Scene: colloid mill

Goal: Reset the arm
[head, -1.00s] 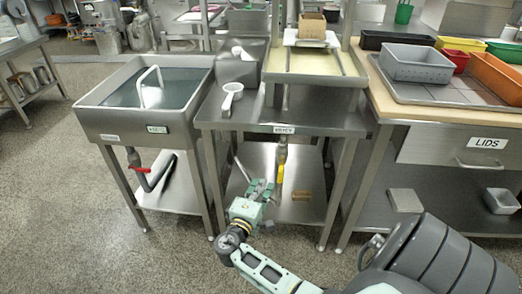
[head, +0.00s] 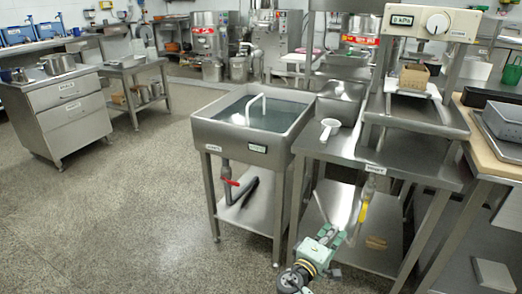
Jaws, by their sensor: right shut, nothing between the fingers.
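My right gripper (head: 332,236) shows at the bottom of the head view, in front of the lower shelf of the steel stand. Its green and grey fingers point up and away, and it is shut with nothing in it. It appears apart from the yellow-handled valve (head: 363,211) to its right. My left gripper is out of view.
A steel sink (head: 215,128) stands left of the steel stand (head: 340,148), which bears a white scoop (head: 328,130). A bench (head: 500,150) is at right. A drawer cabinet (head: 65,112) stands at far left. The floor (head: 120,220) at left is clear.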

